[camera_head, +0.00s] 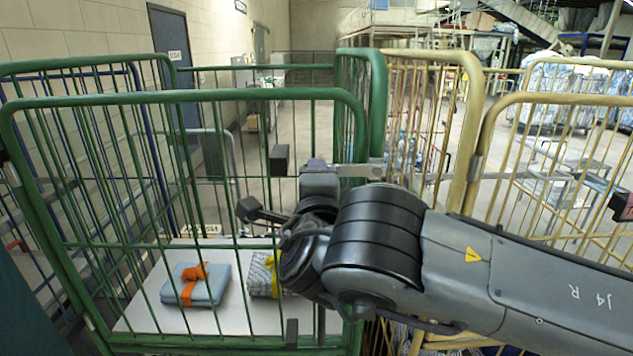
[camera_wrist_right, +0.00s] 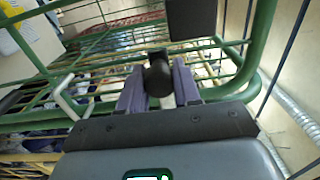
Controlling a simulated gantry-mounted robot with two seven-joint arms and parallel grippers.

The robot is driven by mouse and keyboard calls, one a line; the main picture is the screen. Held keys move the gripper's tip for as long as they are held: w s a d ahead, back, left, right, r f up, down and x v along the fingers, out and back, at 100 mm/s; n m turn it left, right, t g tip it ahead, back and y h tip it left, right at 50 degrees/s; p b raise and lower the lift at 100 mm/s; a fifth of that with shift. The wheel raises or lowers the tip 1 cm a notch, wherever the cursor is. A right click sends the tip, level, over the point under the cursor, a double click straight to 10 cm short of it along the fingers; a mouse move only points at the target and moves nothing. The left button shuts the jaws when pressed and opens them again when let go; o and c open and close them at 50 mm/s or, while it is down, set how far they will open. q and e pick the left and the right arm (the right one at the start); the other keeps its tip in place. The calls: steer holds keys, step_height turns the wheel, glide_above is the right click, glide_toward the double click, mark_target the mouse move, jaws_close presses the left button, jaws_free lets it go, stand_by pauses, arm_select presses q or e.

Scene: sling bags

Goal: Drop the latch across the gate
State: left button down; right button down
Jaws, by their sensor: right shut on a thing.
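A green wire cage trolley has a gate (camera_head: 200,96) across its front, and the gate looks closed. A grey latch bar (camera_head: 358,171) lies about level at the gate's right upright, its left part hidden by my right gripper (camera_head: 318,167). A dark block (camera_head: 281,160) stands on the gate just left of the gripper. In the right wrist view, the purple-grey fingers (camera_wrist_right: 160,90) are shut on a round black latch knob (camera_wrist_right: 158,74). A dark block (camera_wrist_right: 190,18) shows beyond the knob. I cannot tell whether the bar rests in a catch. My left gripper is not in view.
Inside the green cage, a folded blue cloth with an orange tie (camera_head: 195,284) and a patterned bundle with a yellow tie (camera_head: 262,275) lie on a white shelf (camera_head: 140,318). Yellow cages (camera_head: 478,110) stand close on the right. My right arm covers the lower right.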

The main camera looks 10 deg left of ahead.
steer(key=shift+w+d+f, duration=0.15)
steer(key=shift+d, duration=0.15)
steer(key=c, duration=1.2)
jaws_free()
steer(key=o, duration=0.4)
steer(key=shift+s+a, duration=0.15)
steer(key=shift+s, duration=0.05)
steer(key=shift+s+d+b, duration=0.25)
steer(key=shift+s+b, duration=0.1)
steer(key=shift+s, duration=1.4)
steer(key=shift+s+d+b, duration=0.2)
steer(key=shift+s+b, duration=0.15)
steer(key=shift+s, duration=1.35)
steer(key=shift+s+d+b, duration=0.25)
steer(key=shift+s+b, duration=0.1)
steer(key=shift+s, duration=1.4)
